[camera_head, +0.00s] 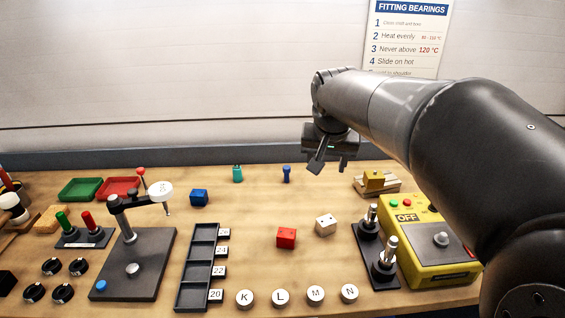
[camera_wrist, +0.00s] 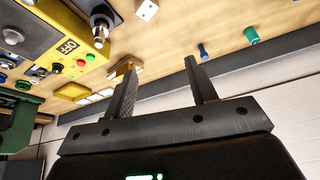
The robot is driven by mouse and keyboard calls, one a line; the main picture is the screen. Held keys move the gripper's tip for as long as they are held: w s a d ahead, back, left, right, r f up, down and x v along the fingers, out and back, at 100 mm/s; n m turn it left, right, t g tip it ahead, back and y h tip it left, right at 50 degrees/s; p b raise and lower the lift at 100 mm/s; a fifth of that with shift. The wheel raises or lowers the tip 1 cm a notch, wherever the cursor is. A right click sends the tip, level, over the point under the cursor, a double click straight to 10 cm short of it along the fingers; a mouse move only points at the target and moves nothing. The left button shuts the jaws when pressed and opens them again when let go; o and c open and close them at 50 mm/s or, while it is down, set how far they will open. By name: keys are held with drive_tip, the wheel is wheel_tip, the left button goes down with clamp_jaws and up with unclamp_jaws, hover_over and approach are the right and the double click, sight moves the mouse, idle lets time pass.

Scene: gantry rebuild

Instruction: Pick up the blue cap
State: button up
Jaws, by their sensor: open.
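A small round blue cap-like piece (camera_head: 101,286) sits on the front left corner of a dark base plate (camera_head: 150,255). An upright small blue peg-shaped piece (camera_head: 286,173) stands near the back of the bench; it also shows in the wrist view (camera_wrist: 203,51). I cannot tell for sure which one is the cap. My gripper (camera_head: 318,166) is open and empty, above the back of the bench, right of the blue peg and apart from it. In the wrist view my two fingers (camera_wrist: 160,64) stand spread with nothing between them.
A blue block (camera_head: 199,197), green piece (camera_head: 238,174), red block (camera_head: 286,237) and white block (camera_head: 326,224) stand mid-bench. A lever post (camera_head: 126,222) rises from the base plate. A yellow control box (camera_head: 430,262) is at right. Bench around the blue peg is clear.

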drive_tip(key=w+a+f+m, duration=0.1)
drive_tip(key=w+a+f, duration=0.1)
drive_tip(key=w, duration=0.6)
drive_tip(key=w+a+f, duration=0.1)
drive_tip(key=w+f, duration=0.1)
drive_tip(key=w, duration=0.5)
drive_tip(key=m+g+h, duration=0.1)
drive_tip(key=m, duration=0.1)
approach(286, 167)
drive_tip(key=f, duration=0.2)
drive_tip(key=x, duration=0.4)
drive_tip(key=w+x, duration=0.1)
drive_tip(key=x, duration=0.1)
drive_tip(key=shift+d+r, duration=0.25)
drive_tip(key=x, duration=0.5)
drive_tip(key=shift+s+f, duration=0.15)
drive_tip(key=shift+s, duration=0.05)
drive_tip(key=shift+c, duration=0.2)
drive_tip(key=c, duration=1)
